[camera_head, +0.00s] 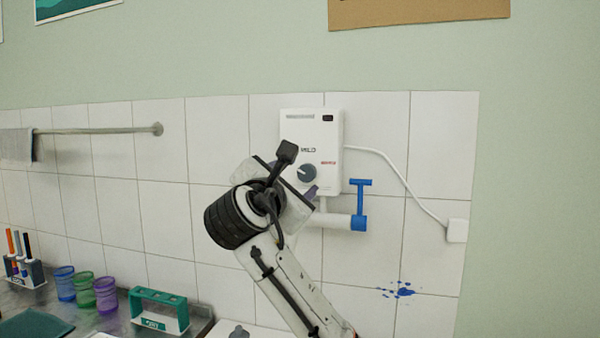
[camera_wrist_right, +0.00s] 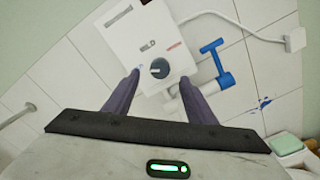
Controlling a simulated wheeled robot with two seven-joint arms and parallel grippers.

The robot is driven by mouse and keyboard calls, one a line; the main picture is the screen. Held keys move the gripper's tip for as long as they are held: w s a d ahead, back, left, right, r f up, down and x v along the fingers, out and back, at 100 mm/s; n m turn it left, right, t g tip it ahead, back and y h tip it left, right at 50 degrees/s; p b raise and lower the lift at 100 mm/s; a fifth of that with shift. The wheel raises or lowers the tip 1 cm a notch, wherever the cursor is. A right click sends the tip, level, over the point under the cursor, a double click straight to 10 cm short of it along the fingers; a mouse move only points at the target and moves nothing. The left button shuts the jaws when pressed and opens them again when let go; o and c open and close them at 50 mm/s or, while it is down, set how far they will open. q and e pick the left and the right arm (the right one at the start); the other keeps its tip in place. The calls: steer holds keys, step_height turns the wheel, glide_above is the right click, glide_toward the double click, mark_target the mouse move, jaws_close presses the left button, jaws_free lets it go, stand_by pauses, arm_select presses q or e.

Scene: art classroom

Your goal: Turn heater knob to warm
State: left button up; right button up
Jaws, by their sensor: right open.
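The white heater (camera_head: 325,160) is a box fixed to the tiled wall; it also shows in the right wrist view (camera_wrist_right: 120,40). Its round dark grey knob (camera_head: 306,173) sits low on the front, below the word MILD, with a small red label to the right. The knob also shows in the right wrist view (camera_wrist_right: 159,68), between my fingertips. A pale mark is on the knob; its exact setting is too small to tell. My right gripper (camera_head: 293,177) is open in front of the heater, its two purple fingers (camera_wrist_right: 160,77) on either side of the knob. Contact cannot be told.
A blue-handled valve (camera_head: 359,205) on a white pipe is just right of the heater. A white cable runs to a wall box (camera_head: 457,230). A towel rail (camera_head: 100,130) is at left. Cups (camera_head: 105,294) and a green rack (camera_head: 160,311) stand below left.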

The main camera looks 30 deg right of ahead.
mark_target(305, 174)
steer(key=p+x, duration=0.1)
steer(key=x, duration=0.4)
steer(key=shift+w+d, duration=0.4)
steer(key=shift+d, duration=0.05)
steer(key=shift+w+d, duration=0.15)
steer(key=c, duration=1)
arm_select(q)
steer(key=shift+w+r, duration=0.2)
steer(key=shift+r, duration=0.55)
arm_select(e)
steer(key=shift+f, duration=0.1)
steer(key=shift+c, duration=0.2)
